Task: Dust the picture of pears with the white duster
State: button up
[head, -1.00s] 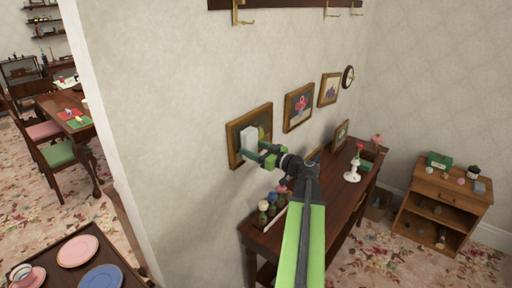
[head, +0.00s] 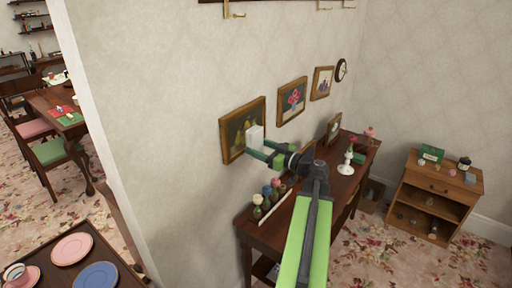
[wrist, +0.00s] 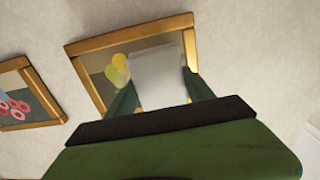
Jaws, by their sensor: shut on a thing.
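The picture of pears (head: 232,131) hangs on the wall in a gold-brown frame, leftmost of a row. My gripper (head: 257,147) is shut on the white duster (head: 255,134), a pale block. In the head view the duster is in front of the picture's lower right part, with pears showing to its left. In the wrist view the duster (wrist: 157,75) covers much of the picture (wrist: 98,76), leaving a yellow-green pear visible at its left. I cannot tell whether the duster touches the picture's surface.
A flower picture (head: 292,101) and another framed picture hang farther right, then a round clock (head: 341,70). Below is a dark wooden side table (head: 303,207) with small flower vases (head: 266,198) and a white candlestick-like stand (head: 346,163). Plates lie on a table at lower left.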

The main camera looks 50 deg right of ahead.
jog(key=shift+s+d, duration=0.15)
jog(key=shift+s, duration=1.4)
jog(key=shift+w, duration=0.15)
jog(key=w+a, duration=0.1)
jog(key=w, duration=0.5)
jog(key=shift+w+a+r, duration=0.2)
jog(key=shift+w, duration=0.2)
jog(key=shift+w+a, duration=0.1)
jog(key=shift+w, duration=0.8)
jog(key=d, duration=0.8)
jog(key=shift+w+p, duration=0.3)
jog(key=shift+w, duration=0.05)
